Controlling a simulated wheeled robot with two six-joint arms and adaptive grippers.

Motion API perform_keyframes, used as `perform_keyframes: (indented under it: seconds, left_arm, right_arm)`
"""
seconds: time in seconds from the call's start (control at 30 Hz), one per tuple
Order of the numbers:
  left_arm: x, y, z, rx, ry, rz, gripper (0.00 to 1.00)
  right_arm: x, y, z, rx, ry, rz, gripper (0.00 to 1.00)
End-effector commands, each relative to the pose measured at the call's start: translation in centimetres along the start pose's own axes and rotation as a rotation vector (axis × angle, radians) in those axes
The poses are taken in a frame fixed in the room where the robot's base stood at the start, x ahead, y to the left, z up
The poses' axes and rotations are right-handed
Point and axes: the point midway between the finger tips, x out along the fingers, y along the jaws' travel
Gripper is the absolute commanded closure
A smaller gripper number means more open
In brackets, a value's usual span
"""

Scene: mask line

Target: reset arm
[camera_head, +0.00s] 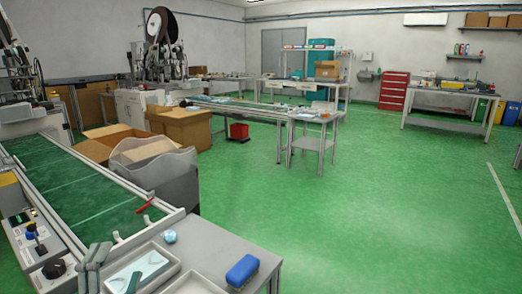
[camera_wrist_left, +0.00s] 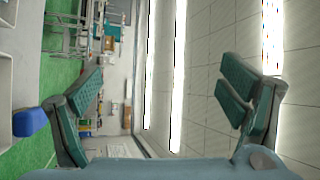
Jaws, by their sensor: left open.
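My left gripper (camera_head: 98,254) shows at the bottom left of the head view, in front of the near table and beside the tray. In the left wrist view its two green padded fingers (camera_wrist_left: 165,92) stand wide apart with nothing between them. That view looks sideways across the room toward the ceiling lights. My right gripper is in neither view.
A grey tray (camera_head: 193,282) with a light blue mask-like piece (camera_head: 150,268) lies on the near table (camera_head: 215,250). A green conveyor (camera_head: 75,190) runs left. Open green floor (camera_head: 370,220) lies right.

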Motion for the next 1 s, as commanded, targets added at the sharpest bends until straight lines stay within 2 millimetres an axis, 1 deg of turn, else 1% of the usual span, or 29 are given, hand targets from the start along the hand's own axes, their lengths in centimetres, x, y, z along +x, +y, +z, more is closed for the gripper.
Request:
perform_keyframes:
  seconds: [0.03, 0.07, 0.1, 0.17, 0.2, 0.27, 0.3, 0.37, 0.4, 0.47, 0.5, 0.57, 0.6, 0.67, 0.7, 0.77, 0.87, 0.97, 1.0]
  left_arm:
    - [-2.8, 3.1, 2.9, -0.183, -0.197, 0.099, 0.11]
    - [-4.7, 5.1, 4.4, -0.282, -0.314, 0.163, 0.11]
    - [-7.3, 7.6, 5.7, -0.391, -0.449, 0.247, 0.11]
    - [-11.4, 10.9, 6.7, -0.515, -0.617, 0.364, 0.11]
    - [-13.9, 12.7, 6.8, -0.582, -0.711, 0.435, 0.11]
    - [-17.6, 15.0, 6.5, -0.661, -0.833, 0.536, 0.11]
    - [-19.9, 16.1, 6.1, -0.705, -0.905, 0.599, 0.11]
    - [-23.1, 17.6, 5.2, -0.760, -1.001, 0.690, 0.11]
    - [-25.2, 18.3, 4.5, -0.792, -1.060, 0.749, 0.11]
    - [-28.2, 19.1, 3.4, -0.832, -1.142, 0.834, 0.11]
    - [-30.1, 19.5, 2.5, -0.855, -1.193, 0.892, 0.11]
    - [-32.9, 19.8, 1.2, -0.884, -1.265, 0.976, 0.11]
    - [-33.9, 19.9, 0.6, -0.894, -1.300, 1.015, 0.11]
    - [-33.4, 20.7, 1.4, -0.886, -1.314, 1.016, 0.11]
    - [-33.5, 21.5, 1.8, -0.882, -1.323, 1.020, 0.11]
    - [-33.8, 22.7, 2.4, -0.878, -1.338, 1.026, 0.11]
    - [-35.0, 24.5, 3.5, -0.871, -1.364, 1.037, 0.11]
    - [-37.5, 25.8, 4.4, -0.863, -1.395, 1.052, 0.11]
    - [-38.9, 26.1, 4.7, -0.859, -1.410, 1.059, 0.11]
  right_arm:
    - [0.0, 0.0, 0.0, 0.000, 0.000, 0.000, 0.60]
    - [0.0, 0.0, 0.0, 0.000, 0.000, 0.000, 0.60]
    - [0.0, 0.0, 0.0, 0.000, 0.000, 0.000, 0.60]
    - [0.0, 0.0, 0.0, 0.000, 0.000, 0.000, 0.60]
    - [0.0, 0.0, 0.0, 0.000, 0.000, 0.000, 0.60]
    - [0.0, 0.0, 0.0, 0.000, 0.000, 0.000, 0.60]
    - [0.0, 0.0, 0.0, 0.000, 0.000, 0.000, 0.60]
    - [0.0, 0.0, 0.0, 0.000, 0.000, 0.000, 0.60]
    - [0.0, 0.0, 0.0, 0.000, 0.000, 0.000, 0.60]
    - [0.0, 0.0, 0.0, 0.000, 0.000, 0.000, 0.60]
    - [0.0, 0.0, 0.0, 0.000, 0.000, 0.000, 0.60]
    - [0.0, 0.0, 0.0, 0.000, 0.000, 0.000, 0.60]
    - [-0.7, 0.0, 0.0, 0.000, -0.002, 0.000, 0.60]
    - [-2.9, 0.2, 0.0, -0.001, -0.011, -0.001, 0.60]
    - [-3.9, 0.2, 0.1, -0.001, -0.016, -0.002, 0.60]
    - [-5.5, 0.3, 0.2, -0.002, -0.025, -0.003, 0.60]
    - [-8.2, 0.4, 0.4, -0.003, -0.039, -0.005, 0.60]
    - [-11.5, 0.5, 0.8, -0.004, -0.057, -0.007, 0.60]
    - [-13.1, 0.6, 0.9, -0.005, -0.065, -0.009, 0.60]
